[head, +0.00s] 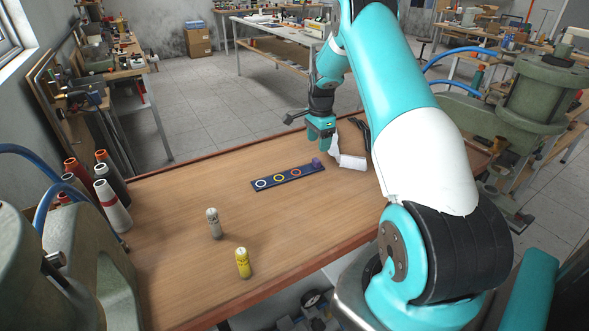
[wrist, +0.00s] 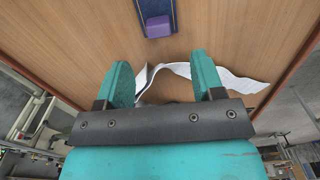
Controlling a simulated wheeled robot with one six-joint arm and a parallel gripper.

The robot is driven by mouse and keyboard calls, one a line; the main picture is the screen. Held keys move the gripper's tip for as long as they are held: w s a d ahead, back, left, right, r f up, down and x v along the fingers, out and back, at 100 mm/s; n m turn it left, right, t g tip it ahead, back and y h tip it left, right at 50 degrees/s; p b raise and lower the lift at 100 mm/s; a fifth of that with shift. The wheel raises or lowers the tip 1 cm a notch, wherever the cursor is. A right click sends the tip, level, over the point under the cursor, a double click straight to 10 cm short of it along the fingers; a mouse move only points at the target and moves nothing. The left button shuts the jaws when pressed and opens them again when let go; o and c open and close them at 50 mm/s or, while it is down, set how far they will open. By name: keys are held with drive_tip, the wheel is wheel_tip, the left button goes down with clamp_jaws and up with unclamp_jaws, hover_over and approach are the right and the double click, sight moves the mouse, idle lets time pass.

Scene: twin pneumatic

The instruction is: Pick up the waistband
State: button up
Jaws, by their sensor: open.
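The waistband (head: 351,161) looks like a crumpled white strip of cloth on the wooden table, at its far right part. My gripper (head: 321,141) is just left of it in the head view, pointing down. In the wrist view the white waistband (wrist: 236,82) bends between and beyond the two teal fingers, partly hidden behind the right one. My gripper (wrist: 160,72) is open there, with nothing clamped between its fingers. I cannot tell whether the fingers touch the cloth.
A dark blue strip (head: 287,179) with coloured rings lies left of the waistband, a purple block (head: 316,163) at its end. Grey (head: 214,224) and yellow (head: 243,263) cylinders stand nearer. A black item (head: 363,131) lies behind the waistband. The table's left middle is clear.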

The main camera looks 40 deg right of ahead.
sight(316, 160)
wheel_tip(316, 160, down, 3)
drive_tip(key=shift+r+p, duration=0.2)
drive_tip(key=shift+p, duration=0.1)
drive_tip(key=f+p, duration=0.1)
drive_tip(key=f, duration=0.1)
drive_tip(key=f+p, duration=0.1)
drive_tip(key=f, duration=0.1)
drive_tip(key=shift+a+f+p, duration=0.1)
drive_tip(key=shift+a+p, duration=0.2)
drive_tip(key=shift+p, duration=0.05)
drive_tip(key=shift+f, duration=0.5)
drive_tip(key=c, duration=0.6)
